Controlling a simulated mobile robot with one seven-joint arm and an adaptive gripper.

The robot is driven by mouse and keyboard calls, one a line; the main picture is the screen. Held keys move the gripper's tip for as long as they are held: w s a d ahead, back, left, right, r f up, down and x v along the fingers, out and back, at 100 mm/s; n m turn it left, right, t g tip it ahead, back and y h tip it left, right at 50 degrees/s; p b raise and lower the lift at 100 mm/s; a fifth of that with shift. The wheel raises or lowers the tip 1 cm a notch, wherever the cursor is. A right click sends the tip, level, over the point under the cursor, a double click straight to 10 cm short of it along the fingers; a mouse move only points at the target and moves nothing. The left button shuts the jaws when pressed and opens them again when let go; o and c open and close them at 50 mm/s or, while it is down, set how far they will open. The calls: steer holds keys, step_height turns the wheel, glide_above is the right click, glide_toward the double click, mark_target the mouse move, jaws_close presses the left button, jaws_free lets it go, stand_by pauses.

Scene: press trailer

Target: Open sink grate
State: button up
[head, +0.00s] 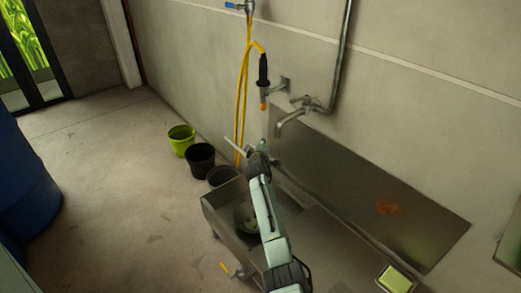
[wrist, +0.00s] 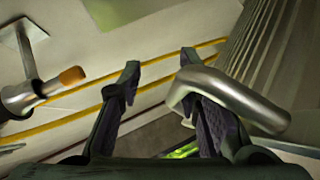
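The metal sink (head: 211,216) stands against the wall in the head view. A round shape (head: 243,216) lies in its basin, partly hidden by my arm; I cannot tell if it is the grate. No grate shows clearly in the wrist view. My gripper (wrist: 160,83) has its two fingers spread with nothing held between them. In the wrist view the grey tap spout (wrist: 230,97) overlaps the right finger; I cannot tell if they touch. In the head view the arm's end is over the basin, below the tap (head: 291,120), with the fingers hard to make out.
A yellow hose (head: 242,95) hangs on the wall; its orange-tipped nozzle (wrist: 70,76) is left of my fingers. A green bucket (head: 181,140) and dark buckets (head: 200,160) stand left of the sink. A sponge-like block (head: 396,279) lies on the counter. Floor at left is open.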

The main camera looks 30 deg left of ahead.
steer(key=v, duration=1)
steer(key=shift+s+d+r, duration=0.1)
steer(key=shift+d, duration=0.4)
steer(key=shift+s+d+r, duration=0.1)
steer(key=shift+s+r, duration=0.15)
steer(key=shift+s, duration=0.4)
